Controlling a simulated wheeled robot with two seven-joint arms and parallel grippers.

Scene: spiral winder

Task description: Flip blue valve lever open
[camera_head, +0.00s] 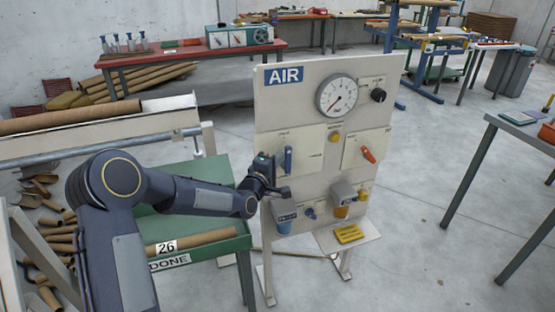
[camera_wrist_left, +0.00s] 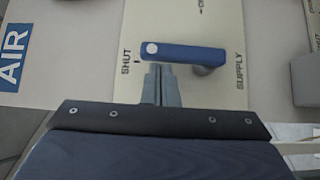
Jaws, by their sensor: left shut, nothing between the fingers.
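The blue valve lever (camera_head: 288,159) stands upright on a cream plate on the AIR panel (camera_head: 300,112). In the left wrist view the lever (camera_wrist_left: 185,54) lies across the picture. Its end with a white dot is beside the word SHUT, and its pivot is toward the word SUPPLY. My left gripper (camera_head: 273,168) is at the panel, just left of the lever. In the left wrist view its fingers (camera_wrist_left: 160,70) are together and empty, close beside the lever near its dotted end. I cannot tell whether they touch it. My right gripper is not in view.
The panel also carries a gauge (camera_head: 336,95), a black knob (camera_head: 378,95), an orange lever (camera_head: 368,155) and a yellow button (camera_head: 334,137). Blue and orange cups hang below. A green table (camera_head: 190,245) stands left of the panel.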

